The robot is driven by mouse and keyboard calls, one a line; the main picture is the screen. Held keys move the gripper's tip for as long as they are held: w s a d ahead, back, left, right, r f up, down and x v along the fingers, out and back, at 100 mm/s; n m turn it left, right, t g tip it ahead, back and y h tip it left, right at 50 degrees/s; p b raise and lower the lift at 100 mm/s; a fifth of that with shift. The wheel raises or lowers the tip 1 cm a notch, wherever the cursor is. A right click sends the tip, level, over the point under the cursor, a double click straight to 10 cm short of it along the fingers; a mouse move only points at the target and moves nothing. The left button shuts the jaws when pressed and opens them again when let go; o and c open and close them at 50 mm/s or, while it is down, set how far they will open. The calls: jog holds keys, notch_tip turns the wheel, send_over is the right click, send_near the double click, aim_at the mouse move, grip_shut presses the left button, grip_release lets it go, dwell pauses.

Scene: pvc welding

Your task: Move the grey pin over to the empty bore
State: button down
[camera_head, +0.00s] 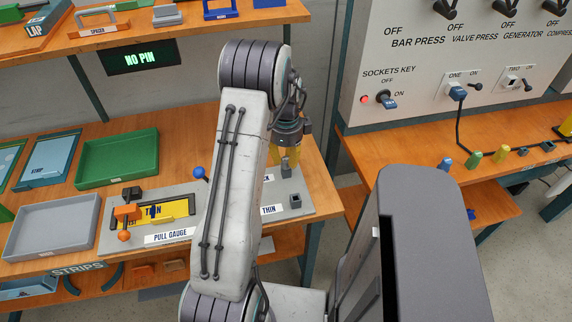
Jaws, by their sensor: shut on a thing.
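My gripper (287,157), with yellow fingers, points down behind my arm, over the right part of the grey gauge plate. It is shut on the grey pin (286,166), which shows upright between the fingertips. I cannot tell whether the pin's lower end is clear of the plate. A small grey square socket with a dark opening, the empty bore (296,201), stands to the right and nearer, beside the THIN label (270,210). Another label behind it is mostly hidden by my arm, as is the plate's middle.
A lit sign (142,57) reads NO PIN. The pull gauge (155,212) with orange and blue handles lies left of my arm. A grey tray (52,228) and a green tray (117,158) are further left. A switch panel (455,60) stands at right.

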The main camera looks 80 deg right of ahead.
aim_at(286, 159)
jog(key=shift+r, duration=0.5)
jog(key=shift+r+p, duration=1.4)
jog(key=shift+r, duration=0.35)
